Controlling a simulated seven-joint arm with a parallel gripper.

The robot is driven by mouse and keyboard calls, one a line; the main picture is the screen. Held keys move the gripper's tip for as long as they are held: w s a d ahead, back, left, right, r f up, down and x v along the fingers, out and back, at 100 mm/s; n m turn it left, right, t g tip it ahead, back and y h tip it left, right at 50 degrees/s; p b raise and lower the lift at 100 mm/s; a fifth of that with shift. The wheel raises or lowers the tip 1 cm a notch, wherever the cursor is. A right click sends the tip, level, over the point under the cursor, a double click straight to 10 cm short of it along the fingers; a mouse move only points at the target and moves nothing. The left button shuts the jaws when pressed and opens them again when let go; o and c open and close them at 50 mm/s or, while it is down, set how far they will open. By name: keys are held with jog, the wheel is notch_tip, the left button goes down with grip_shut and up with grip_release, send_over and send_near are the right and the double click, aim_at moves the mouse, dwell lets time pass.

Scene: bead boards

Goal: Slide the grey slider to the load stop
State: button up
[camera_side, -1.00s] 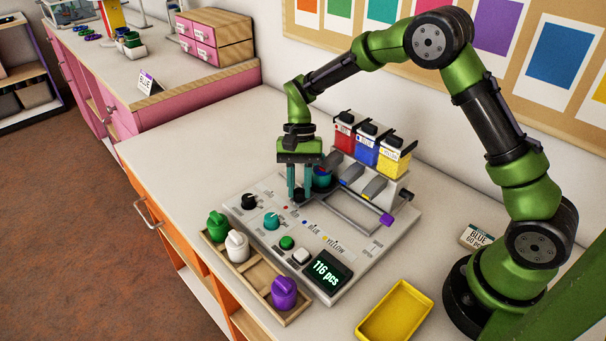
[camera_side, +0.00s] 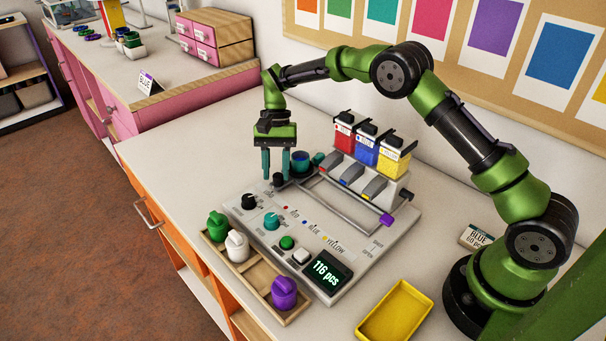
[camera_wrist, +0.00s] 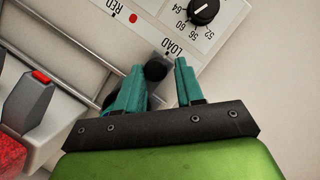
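The grey slider (camera_wrist: 147,52) shows partly in the wrist view beside the LOAD label, with a round black knob (camera_wrist: 155,70) on it. In the side view the black knob (camera_side: 279,180) is at the left end of the rails, by a dark blue cup (camera_side: 300,166). My gripper (camera_side: 276,180) is over this end of the panel. In the wrist view my gripper (camera_wrist: 160,66) is open, with a gap between its teal fingers. The knob appears in that gap, nearer the left finger. I cannot tell whether a finger touches it. The slider's lower part is hidden.
Red, blue and yellow dispensers (camera_side: 367,146) stand behind the rails (camera_side: 345,208). Dials, buttons and a display reading 116 pcs (camera_side: 326,270) are at the front. A wooden tray (camera_side: 259,277) with knobs lies before the panel, and a yellow tray (camera_side: 396,311) is at right.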

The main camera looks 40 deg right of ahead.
jog(key=shift+o, duration=1.1)
jog(key=shift+s, duration=0.1)
jog(key=shift+r, duration=0.1)
jog(key=v, duration=1.1)
jog(key=shift+r, duration=0.35)
jog(key=shift+d, duration=0.1)
jog(key=shift+w, duration=0.25)
